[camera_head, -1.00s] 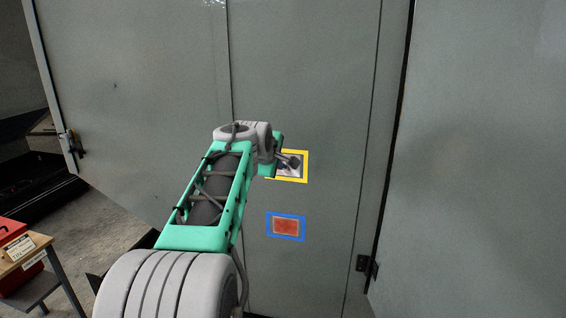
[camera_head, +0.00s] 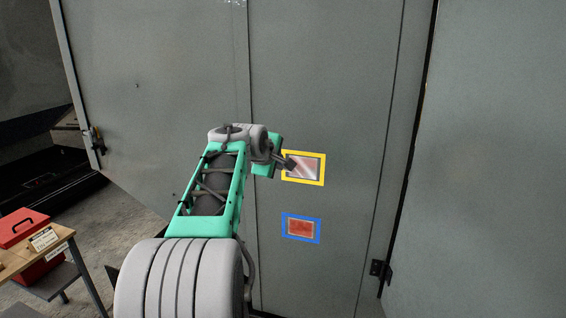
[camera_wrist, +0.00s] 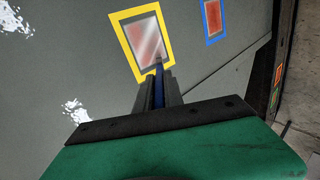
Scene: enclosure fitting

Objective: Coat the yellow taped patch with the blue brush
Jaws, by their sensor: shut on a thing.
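The yellow taped patch (camera_head: 304,168) is on the grey cabinet door. Its inside is pale pinkish grey with light streaks. It also shows in the wrist view (camera_wrist: 147,42). My gripper (camera_head: 288,163) is at the patch's left edge in the head view. In the wrist view my gripper (camera_wrist: 158,92) is shut on the blue brush (camera_wrist: 158,80), whose handle shows between the fingers. The brush tip lies over the lower edge of the patch there. I cannot tell whether it touches the surface.
A blue taped patch (camera_head: 301,228) with a red inside is below the yellow one. The door has a handle (camera_head: 94,140) at left and a hinge (camera_head: 380,270) at right.

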